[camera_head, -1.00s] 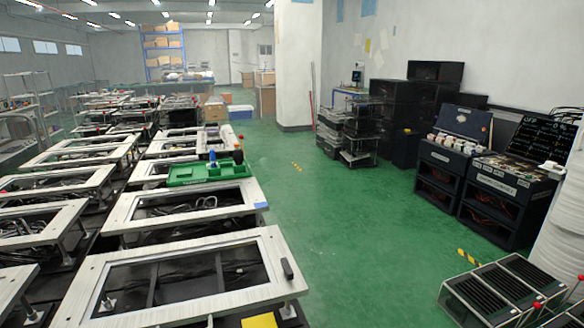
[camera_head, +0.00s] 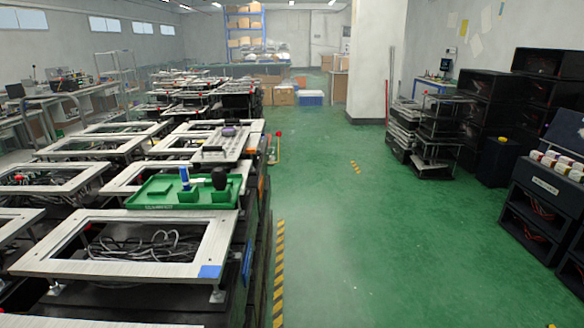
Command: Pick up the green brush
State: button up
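A green tray (camera_head: 150,201) sits on the light-framed fixtures left of centre. In it stand an upright blue and white item (camera_head: 185,178) and a dark rounded item (camera_head: 219,178). I cannot make out a separate green brush; anything green in the tray blends with its colour at this distance. My gripper is not in view.
Rows of metal-framed fixtures (camera_head: 50,262) with cables fill the left side. A grey-white device (camera_head: 222,148) with a purple part lies behind the tray. Green floor (camera_head: 335,250) is clear in the middle. Black cabinets (camera_head: 545,205) stand at right; a white pillar (camera_head: 375,65) is behind.

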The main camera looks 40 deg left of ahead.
aim_at(202, 182)
jog(key=u, duration=0.1)
jog(key=i, duration=1.55)
jog(key=u, duration=0.75)
jog(key=i, duration=1.1)
jog(key=u, duration=1.4)
jog(key=i, duration=1.05)
jog(key=u, duration=0.6)
